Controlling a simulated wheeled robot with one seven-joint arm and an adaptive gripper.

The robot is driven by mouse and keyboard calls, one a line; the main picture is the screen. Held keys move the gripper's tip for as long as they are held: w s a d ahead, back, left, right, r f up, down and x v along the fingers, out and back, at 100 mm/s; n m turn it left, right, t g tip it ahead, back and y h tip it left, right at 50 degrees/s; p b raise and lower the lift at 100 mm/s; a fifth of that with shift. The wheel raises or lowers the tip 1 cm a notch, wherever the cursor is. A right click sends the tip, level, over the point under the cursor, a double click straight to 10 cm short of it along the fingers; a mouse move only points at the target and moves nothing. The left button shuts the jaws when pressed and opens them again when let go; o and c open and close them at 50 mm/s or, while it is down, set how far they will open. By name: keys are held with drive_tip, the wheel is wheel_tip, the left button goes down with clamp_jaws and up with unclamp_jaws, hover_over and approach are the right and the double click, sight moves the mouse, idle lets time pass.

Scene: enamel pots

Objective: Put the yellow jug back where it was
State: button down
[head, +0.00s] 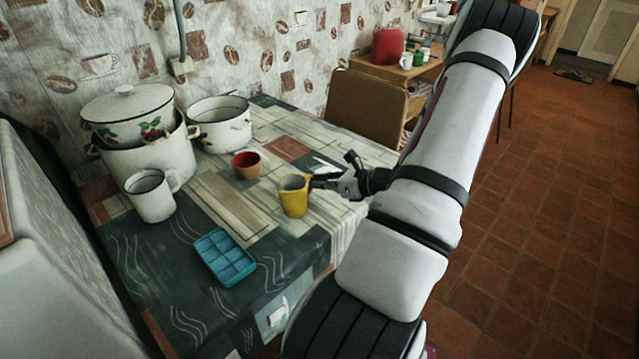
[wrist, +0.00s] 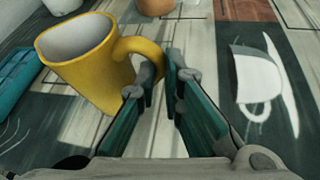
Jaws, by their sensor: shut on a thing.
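My gripper (head: 318,184) comes in from the right at the jug's handle side. In the wrist view my gripper (wrist: 160,82) has its fingertips close together at the handle, shut on it. The jug's far side is hidden.
A terracotta cup (head: 247,170) stands behind the jug. A blue ice tray (head: 224,257) lies in front to the left. A white mug (head: 150,197), a large pot (head: 150,158) and a smaller pot (head: 220,125) stand at the left and back. A brown chair (head: 366,106) is behind the table.

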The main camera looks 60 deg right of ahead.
drive_tip(key=shift+f, duration=0.15)
drive_tip(key=c, duration=1.7)
unclamp_jaws()
drive_tip(key=shift+r, duration=0.25)
drive_tip(key=p+v, duration=0.1)
drive_tip(key=v, duration=1.1)
